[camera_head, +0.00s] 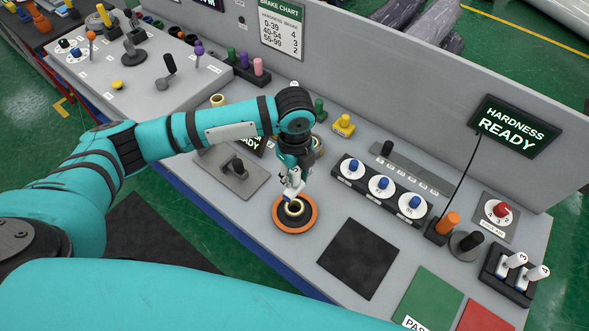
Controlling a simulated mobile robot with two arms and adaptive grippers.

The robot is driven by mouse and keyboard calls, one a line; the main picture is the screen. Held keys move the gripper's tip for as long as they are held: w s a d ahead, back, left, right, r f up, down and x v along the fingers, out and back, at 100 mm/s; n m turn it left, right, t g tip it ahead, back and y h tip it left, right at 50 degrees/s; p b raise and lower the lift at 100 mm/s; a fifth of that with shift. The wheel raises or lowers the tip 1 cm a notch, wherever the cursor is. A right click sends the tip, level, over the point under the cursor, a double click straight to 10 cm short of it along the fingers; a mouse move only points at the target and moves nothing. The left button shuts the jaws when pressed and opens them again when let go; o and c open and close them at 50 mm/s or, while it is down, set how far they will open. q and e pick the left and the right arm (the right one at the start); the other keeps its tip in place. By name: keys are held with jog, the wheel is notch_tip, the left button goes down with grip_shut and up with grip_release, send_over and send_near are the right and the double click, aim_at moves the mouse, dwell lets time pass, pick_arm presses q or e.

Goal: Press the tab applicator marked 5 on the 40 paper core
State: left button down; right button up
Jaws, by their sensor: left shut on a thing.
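My left gripper (293,180) points down and is shut on a small white and blue piece (288,195). It looks like the white and blue applicators in the rack; no number is readable on it. No 40 is readable on the core. My right gripper is not in view.
Nearby are a black square pad (360,258), a green pad (428,300), a row of blue-knobbed dials (381,187) and a red-knobbed dial (498,211). A sign (515,127) reads HARDNESS READY. A brake chart (282,28) hangs behind.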

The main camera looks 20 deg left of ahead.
aim_at(295, 191)
pick_arm(q)
jog(key=shift+r+p, duration=0.15)
jog(key=shift+p, duration=0.25)
notch_tip(295, 191, down, 7)
jog(key=b, duration=0.3)
jog(key=shift+f, duration=0.45)
jog(key=shift+f+b, duration=0.45)
jog(key=shift+f, duration=0.2)
dwell(0.9)
jog(key=shift+s+f, duration=0.1)
dwell(1.0)
jog(key=shift+s+f+p, duration=0.1)
jog(key=shift+p, duration=0.2)
dwell(0.6)
